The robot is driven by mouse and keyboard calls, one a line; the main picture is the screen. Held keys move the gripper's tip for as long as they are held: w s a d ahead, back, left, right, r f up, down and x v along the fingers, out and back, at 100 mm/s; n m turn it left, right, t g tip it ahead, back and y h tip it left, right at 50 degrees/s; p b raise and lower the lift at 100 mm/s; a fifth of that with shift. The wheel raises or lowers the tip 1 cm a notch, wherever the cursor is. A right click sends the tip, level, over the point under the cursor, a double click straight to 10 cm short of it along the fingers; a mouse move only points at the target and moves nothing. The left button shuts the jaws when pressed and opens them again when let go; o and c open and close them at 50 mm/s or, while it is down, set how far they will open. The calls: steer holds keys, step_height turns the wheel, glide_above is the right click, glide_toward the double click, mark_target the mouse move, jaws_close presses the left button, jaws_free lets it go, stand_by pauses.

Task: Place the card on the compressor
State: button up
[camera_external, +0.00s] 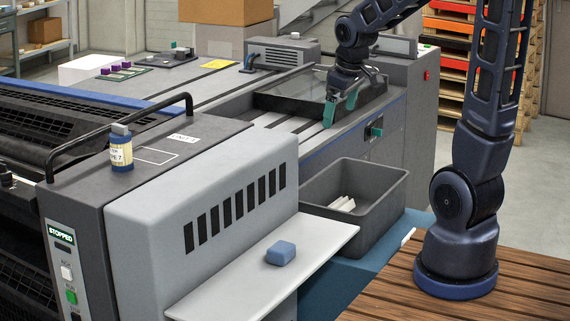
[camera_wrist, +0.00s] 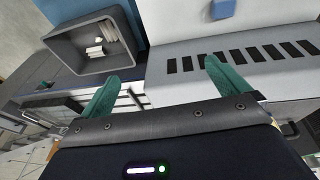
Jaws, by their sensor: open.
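A flat yellow piece (camera_external: 218,64), which looks like the card, lies on the grey top at the back of the machine. Just right of it is a grey louvred box (camera_external: 283,53) with a small knob on top, which looks like the compressor. I cannot confirm either from a label. My gripper (camera_external: 340,112) hangs over the recessed trough right of the middle, its green fingers apart and nothing between them. It is in front of and to the right of both things. In the wrist view, my gripper (camera_wrist: 160,75) is open and empty; neither yellow piece nor louvred box can be made out there.
A dark open bin (camera_external: 385,190) holds white pieces and also shows in the wrist view (camera_wrist: 75,68). A blue block (camera_external: 281,253) lies on the white shelf (camera_external: 235,275). A labelled bottle (camera_external: 121,150) stands on the front unit near a raised black rail (camera_external: 120,133).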

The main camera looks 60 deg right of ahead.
steer(key=s+a+r+t, duration=0.1)
steer(key=s+a+r, duration=0.3)
steer(key=s+a, duration=0.2)
steer(key=s+a+r+y, duration=0.1)
steer(key=s+a+r, duration=0.4)
steer(key=s+a, duration=0.2)
steer(key=shift+s+a+r+t, duration=0.2)
steer(key=shift+s+a+t, duration=0.15)
steer(key=shift+a, duration=0.5)
